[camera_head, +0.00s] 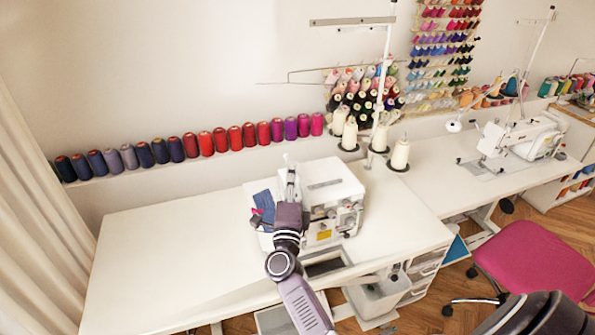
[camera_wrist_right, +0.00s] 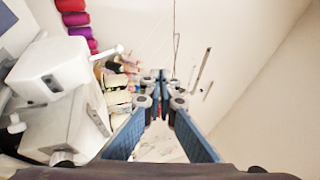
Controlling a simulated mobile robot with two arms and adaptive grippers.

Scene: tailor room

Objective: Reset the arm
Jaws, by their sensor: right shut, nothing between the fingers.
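My right arm comes up from the bottom middle of the head view. Its gripper (camera_head: 289,165) points up, in front of the white overlock machine (camera_head: 335,183) on the table. In the right wrist view the fingers of this gripper (camera_wrist_right: 160,78) are together at the tips, with nothing held between them. The white machine (camera_wrist_right: 52,72) is to the left of the fingers in that view. I cannot tell whether the gripper touches the machine. My left gripper is not in view.
The white table (camera_head: 160,255) is bare to the left. A blue cloth (camera_head: 264,208) lies by the overlock machine. Thread cones (camera_head: 349,132) and a thin stand pole (camera_head: 384,65) rise behind it. A sewing machine (camera_head: 522,137) and pink chair (camera_head: 537,258) are right.

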